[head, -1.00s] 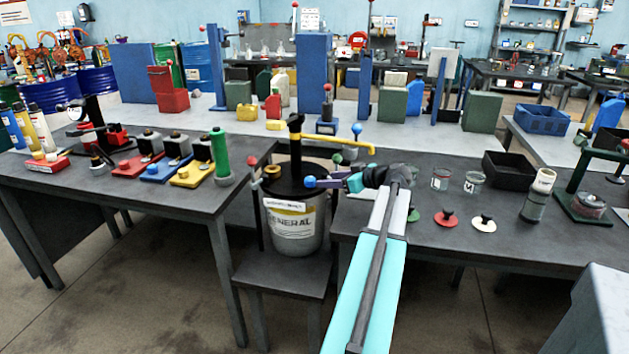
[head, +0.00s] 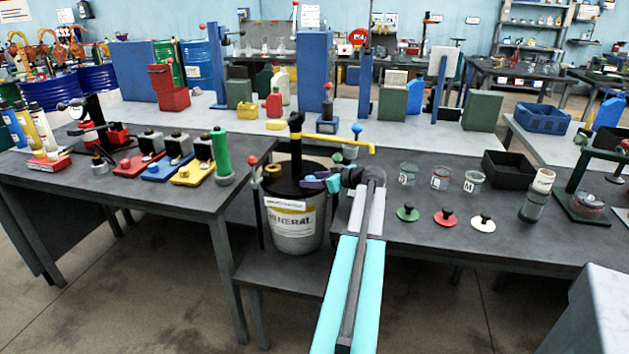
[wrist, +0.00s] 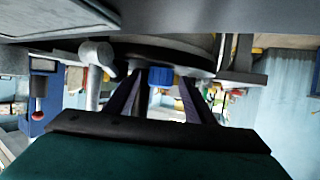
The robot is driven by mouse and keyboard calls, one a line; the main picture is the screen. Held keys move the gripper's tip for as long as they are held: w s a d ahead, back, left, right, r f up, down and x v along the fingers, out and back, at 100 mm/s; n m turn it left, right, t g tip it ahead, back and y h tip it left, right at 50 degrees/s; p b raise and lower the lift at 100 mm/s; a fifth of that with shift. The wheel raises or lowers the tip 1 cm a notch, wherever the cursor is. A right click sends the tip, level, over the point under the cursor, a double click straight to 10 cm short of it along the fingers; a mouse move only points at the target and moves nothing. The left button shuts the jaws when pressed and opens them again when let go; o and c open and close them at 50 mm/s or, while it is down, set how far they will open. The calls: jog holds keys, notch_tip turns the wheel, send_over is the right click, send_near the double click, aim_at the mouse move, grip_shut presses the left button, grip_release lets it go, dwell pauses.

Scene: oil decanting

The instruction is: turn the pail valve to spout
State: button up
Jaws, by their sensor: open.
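The white pail (head: 293,228), with a black lid and a mineral label, stands on a low grey stand. A black pump (head: 296,135) rises from it, with a yellow spout (head: 345,142) reaching right. My gripper (head: 310,183) is at the right side of the pail's top. In the wrist view its open fingers lie either side of a blue valve knob (wrist: 160,76), near their tips. I cannot tell whether they touch it. The knob is hidden behind the gripper in the head view.
Jars (head: 440,177) and coloured discs with black knobs (head: 445,217) stand on the right table. The left table holds coloured blocks and a green cylinder (head: 220,153) close to the pail. A black bin (head: 508,168) stands farther right.

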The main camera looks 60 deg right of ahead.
jog(key=c, duration=1.1)
jog(key=shift+o, duration=0.2)
jog(key=shift+a+b, duration=0.15)
jog(key=shift+b, duration=0.2)
jog(key=shift+a+f+m+h+b, duration=0.15)
jog(key=shift+m+h+b, duration=0.3)
jog(key=shift+m+h, duration=0.2)
jog(key=shift+w+a+m+g+h+b, duration=0.15)
jog(key=shift+m+g+h+b, duration=0.25)
jog(key=shift+m+h+b, duration=0.3)
jog(key=shift+a+m+g+h, duration=0.1)
jog(key=shift+m+g+h, duration=0.3)
jog(key=shift+m+h, duration=0.45)
jog(key=shift+r+m+g+h, duration=0.2)
jog(key=shift+m+g+h, duration=0.3)
jog(key=shift+m+h, duration=0.3)
jog(key=shift+h+p, duration=0.3)
